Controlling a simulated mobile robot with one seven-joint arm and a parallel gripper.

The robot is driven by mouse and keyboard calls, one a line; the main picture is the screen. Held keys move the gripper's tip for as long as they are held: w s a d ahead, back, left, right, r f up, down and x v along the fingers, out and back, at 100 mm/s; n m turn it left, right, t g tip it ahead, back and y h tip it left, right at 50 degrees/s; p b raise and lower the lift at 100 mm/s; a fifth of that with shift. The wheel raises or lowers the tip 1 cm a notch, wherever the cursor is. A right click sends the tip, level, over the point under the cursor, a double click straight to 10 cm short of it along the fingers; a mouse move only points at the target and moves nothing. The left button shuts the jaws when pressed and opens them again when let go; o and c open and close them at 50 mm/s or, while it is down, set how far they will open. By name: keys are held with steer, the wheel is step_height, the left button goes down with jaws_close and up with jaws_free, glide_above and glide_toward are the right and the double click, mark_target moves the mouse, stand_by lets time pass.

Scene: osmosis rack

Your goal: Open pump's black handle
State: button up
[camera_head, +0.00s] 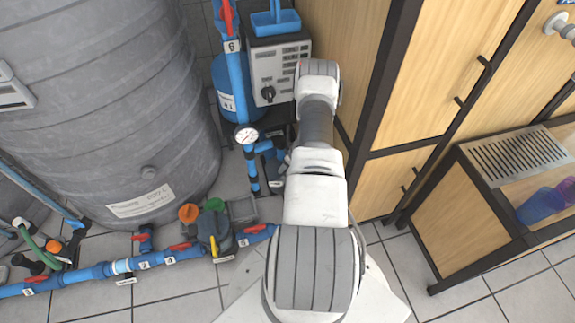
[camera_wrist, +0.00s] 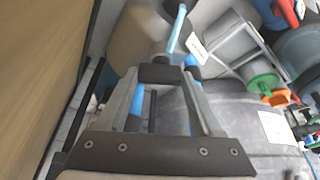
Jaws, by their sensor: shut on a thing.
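My gripper (camera_wrist: 162,75) shows in the wrist view with its two grey fingers closed around a short black bar, which looks like the pump's black handle (camera_wrist: 160,73). Blue pipe shows between and just beyond the fingers. How far the handle is turned cannot be told. In the head view my arm hides the gripper and the handle, beside the blue pipe branch (camera_head: 268,146) below the gauge. The pump unit (camera_head: 276,70) is a grey box with a black knob (camera_head: 268,93), standing behind, left of my arm.
A large grey tank (camera_head: 100,110) fills the left. A pressure gauge (camera_head: 247,136) sits on the upright blue pipe (camera_head: 237,80). A blue pipe run with red handles (camera_head: 180,247) crosses the floor. Wooden cabinets (camera_head: 445,70) stand close on the right.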

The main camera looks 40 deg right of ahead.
stand_by(0.4)
steer(key=o, duration=1.4)
steer(key=shift+c, duration=0.2)
steer(key=p+v, duration=0.3)
steer(key=v, duration=0.4)
steer(key=shift+r, duration=0.25)
steer(key=shift+s, duration=0.2)
